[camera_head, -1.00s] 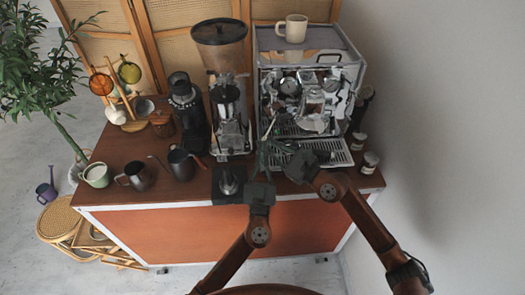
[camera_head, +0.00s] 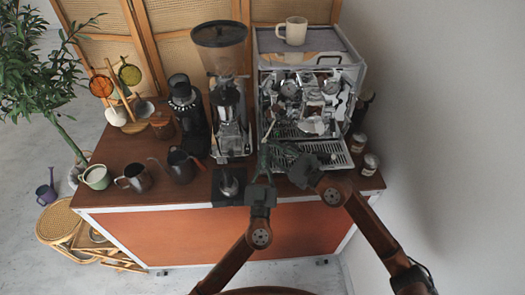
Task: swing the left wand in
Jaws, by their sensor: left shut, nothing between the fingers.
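The chrome espresso machine (camera_head: 335,75) stands at the back right of the cart. The left wand (camera_head: 270,128) is a thin metal line at the machine's left front side, hard to make out against the chrome. My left gripper (camera_head: 265,150) is shut and empty, pointing up at the machine's front left corner, close to the wand. I cannot tell whether it touches the wand. My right gripper (camera_head: 287,152) is just to its right, over the left part of the drip tray (camera_head: 330,153). Its fingers are small and dark, so their opening is unclear.
A grinder (camera_head: 229,100) stands close left of the machine. A tamper on a dark mat (camera_head: 228,197) sits at the front edge, left of my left gripper. Dark pitchers (camera_head: 181,166), a white cup (camera_head: 96,177) and jars (camera_head: 369,163) are also on the cart. A mug (camera_head: 292,30) tops the machine.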

